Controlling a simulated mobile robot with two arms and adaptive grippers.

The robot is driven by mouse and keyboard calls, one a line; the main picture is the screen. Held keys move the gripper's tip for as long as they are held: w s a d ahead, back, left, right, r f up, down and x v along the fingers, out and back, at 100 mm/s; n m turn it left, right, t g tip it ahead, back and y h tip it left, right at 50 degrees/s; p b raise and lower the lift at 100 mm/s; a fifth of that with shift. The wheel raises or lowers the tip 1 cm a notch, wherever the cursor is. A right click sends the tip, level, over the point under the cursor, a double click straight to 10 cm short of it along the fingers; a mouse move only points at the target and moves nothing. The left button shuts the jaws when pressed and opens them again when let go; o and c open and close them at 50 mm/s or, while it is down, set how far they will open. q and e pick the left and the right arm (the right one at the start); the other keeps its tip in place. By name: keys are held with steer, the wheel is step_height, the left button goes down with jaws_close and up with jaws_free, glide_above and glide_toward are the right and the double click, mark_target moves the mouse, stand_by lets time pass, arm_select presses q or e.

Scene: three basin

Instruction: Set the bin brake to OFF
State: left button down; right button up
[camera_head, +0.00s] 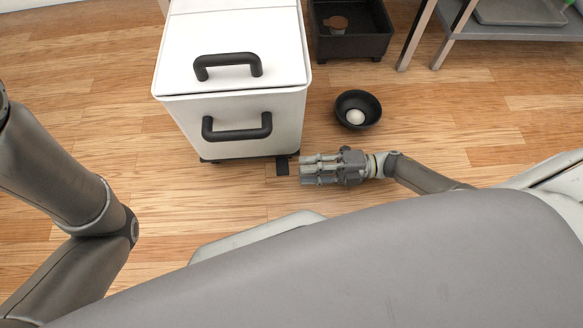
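The white bin (228,103) stands upright on the wood floor at the top centre, with a black handle (228,66) on its lid and a second black handle (237,128) on its front. A small black pedal (282,166), which looks like the brake, sticks out low at the bin's front right corner. I cannot read its setting. My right gripper (303,170) is low beside the pedal, just right of it, with its fingers pointing left. I cannot tell whether they touch it or how far apart they are. My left gripper is out of the picture.
A black bowl (371,105) with a white round object (355,117) sits on the floor right of the bin. A black crate (350,47) and a grey shelf (520,32) stand behind. The floor left of the bin is clear.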

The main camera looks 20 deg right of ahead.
steer(key=v, duration=0.5)
steer(key=shift+s+d, duration=0.1)
steer(key=shift+d, duration=0.25)
stand_by(0.4)
